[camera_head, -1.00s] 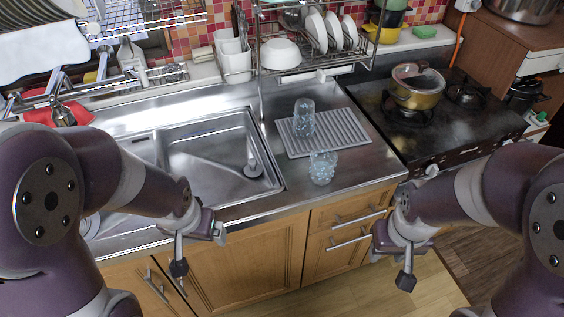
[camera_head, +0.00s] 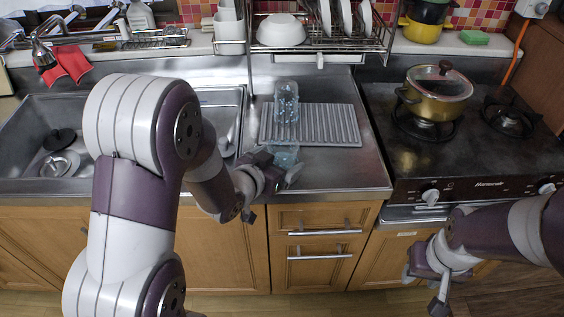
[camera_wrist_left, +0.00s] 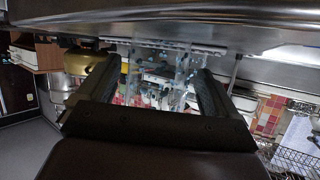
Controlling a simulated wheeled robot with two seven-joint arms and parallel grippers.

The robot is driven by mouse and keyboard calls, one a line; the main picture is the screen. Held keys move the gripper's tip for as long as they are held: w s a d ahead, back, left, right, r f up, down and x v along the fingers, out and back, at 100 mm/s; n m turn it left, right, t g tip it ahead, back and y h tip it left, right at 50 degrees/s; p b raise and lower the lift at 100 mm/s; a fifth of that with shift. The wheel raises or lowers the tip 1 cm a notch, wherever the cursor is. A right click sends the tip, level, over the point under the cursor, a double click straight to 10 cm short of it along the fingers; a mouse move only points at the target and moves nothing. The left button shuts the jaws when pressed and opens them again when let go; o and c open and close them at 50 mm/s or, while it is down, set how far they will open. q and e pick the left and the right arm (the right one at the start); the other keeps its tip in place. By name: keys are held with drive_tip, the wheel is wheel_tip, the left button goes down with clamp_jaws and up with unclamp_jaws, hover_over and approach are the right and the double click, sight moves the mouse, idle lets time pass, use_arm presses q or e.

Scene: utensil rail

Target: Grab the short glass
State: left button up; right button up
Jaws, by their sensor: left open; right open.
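The short clear glass (camera_head: 286,150) stands on the steel counter just in front of the ribbed grey drying mat. A taller clear glass (camera_head: 286,104) stands behind it on the mat. My left gripper (camera_head: 279,170) is open at the front of the short glass and partly covers its lower part. In the left wrist view, which is upside down, clear glass (camera_wrist_left: 165,72) shows between the two open fingers; the two glasses' outlines are hard to separate there. Whether the fingers touch the glass cannot be told. My right gripper (camera_head: 424,290) is open and empty, low before the stove.
The drying mat (camera_head: 342,125) lies behind the short glass. The sink (camera_head: 75,115) is on the left, partly behind my left arm. A stove with a gold pot (camera_head: 436,102) is on the right. A dish rack stands behind. The counter right of the short glass is clear.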

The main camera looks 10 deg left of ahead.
use_arm(q)
drive_tip(key=x, duration=0.2)
drive_tip(key=shift+w+d+f, duration=0.15)
drive_tip(key=shift+w+d, duration=0.1)
drive_tip(key=shift+s+a, duration=0.1)
drive_tip(key=shift+s, duration=0.05)
drive_tip(key=c, duration=1.2)
